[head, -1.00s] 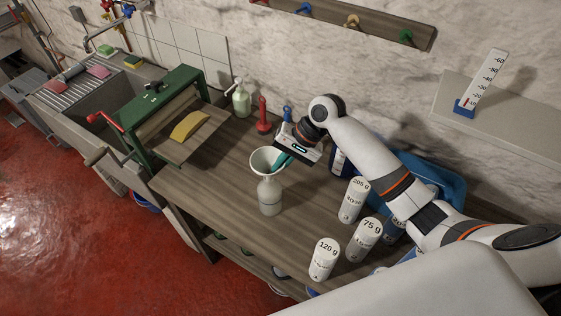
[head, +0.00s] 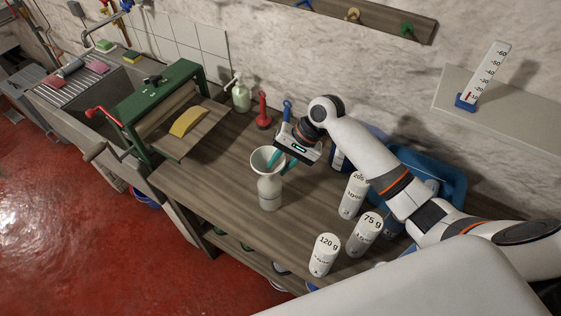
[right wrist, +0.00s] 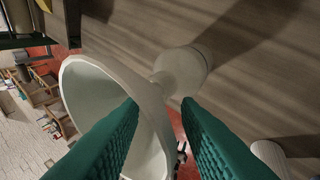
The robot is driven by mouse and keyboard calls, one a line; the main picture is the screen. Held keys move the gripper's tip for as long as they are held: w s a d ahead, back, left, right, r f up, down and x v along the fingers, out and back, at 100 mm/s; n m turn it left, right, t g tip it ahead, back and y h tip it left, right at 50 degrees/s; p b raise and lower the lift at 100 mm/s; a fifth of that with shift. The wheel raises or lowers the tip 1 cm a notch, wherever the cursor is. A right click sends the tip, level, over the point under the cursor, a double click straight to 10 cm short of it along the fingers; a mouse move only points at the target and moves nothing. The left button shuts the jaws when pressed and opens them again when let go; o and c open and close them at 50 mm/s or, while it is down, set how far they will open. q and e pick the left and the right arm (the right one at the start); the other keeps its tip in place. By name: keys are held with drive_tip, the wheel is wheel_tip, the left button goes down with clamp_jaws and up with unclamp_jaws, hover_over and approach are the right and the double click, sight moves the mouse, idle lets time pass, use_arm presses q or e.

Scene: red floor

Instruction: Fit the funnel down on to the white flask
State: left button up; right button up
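The white funnel (head: 258,157) stands wide end up on the white flask (head: 269,192), its narrow end at the flask's neck. The flask stands upright on the wooden bench. My right gripper (head: 281,163) is at the funnel's rim with its teal fingers spread. One finger is over the inside of the bowl and the other outside the rim. In the right wrist view my gripper (right wrist: 160,112) shows a clear gap between its fingers, with the funnel (right wrist: 92,85) at left and the flask (right wrist: 186,70) beyond. How deep the spout sits is hidden. My left gripper is not in view.
White bottles labelled 120 g (head: 324,256), 75 g (head: 364,235) and 205 (head: 353,195) stand right of the flask. A blue bin (head: 450,180) is behind my right arm. A green-framed press (head: 150,95) is at left. The bench (head: 215,185) left of the flask is clear.

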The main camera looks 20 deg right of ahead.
drive_tip(key=shift+r, duration=0.1)
drive_tip(key=b+v, duration=0.2)
drive_tip(key=v, duration=1)
drive_tip(key=shift+b, duration=0.35)
drive_tip(key=shift+a, duration=0.1)
